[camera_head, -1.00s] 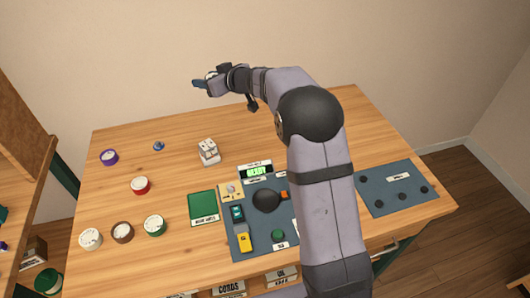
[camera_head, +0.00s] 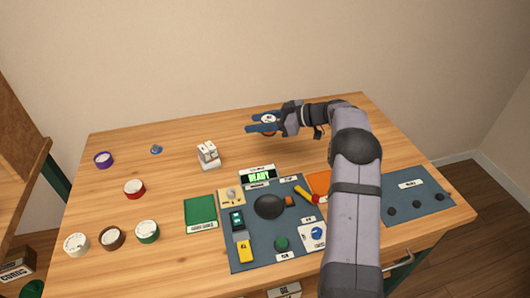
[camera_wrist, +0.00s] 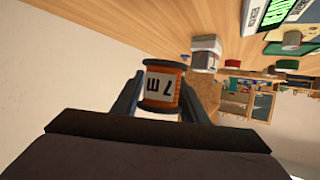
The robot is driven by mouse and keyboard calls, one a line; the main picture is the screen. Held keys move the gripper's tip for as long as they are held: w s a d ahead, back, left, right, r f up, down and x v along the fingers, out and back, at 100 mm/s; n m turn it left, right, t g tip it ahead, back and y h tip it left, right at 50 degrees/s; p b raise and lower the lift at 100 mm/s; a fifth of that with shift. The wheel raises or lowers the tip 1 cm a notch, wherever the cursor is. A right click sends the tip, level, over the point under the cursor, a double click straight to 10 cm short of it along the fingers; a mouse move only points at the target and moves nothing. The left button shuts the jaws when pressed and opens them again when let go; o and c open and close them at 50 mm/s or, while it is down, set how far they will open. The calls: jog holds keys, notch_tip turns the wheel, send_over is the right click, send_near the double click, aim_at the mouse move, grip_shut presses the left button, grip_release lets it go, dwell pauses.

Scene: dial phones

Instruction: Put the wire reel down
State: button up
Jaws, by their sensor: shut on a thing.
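The wire reel (camera_wrist: 160,86) is an orange-brown spool with a white label bearing dark marks, between my two fingers in the wrist view. In the head view its pale round end (camera_head: 269,118) shows, partly covered by the fingers. My gripper (camera_head: 254,123) is shut on it, with the fingers pointing left over the back part of the wooden table (camera_head: 235,132). The reel appears held above the table; the exact height is hard to tell.
A white block (camera_head: 208,155) stands left of my gripper. Several round, coloured-rim items, including a red one (camera_head: 134,189), lie at the left. A blue-grey mat (camera_head: 262,235) with parts and a READY display (camera_head: 258,175) lies in front. The back of the table is mostly clear.

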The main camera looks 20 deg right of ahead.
aim_at(258, 152)
jog(key=shift+f+p, duration=0.35)
jog(key=shift+f, duration=4.4)
jog(key=shift+f, duration=0.1)
jog(key=shift+f, duration=0.1)
jog(key=o, duration=1.1)
jog(key=shift+r, duration=0.25)
jog(key=b+v, duration=0.1)
jog(key=v, duration=1.1)
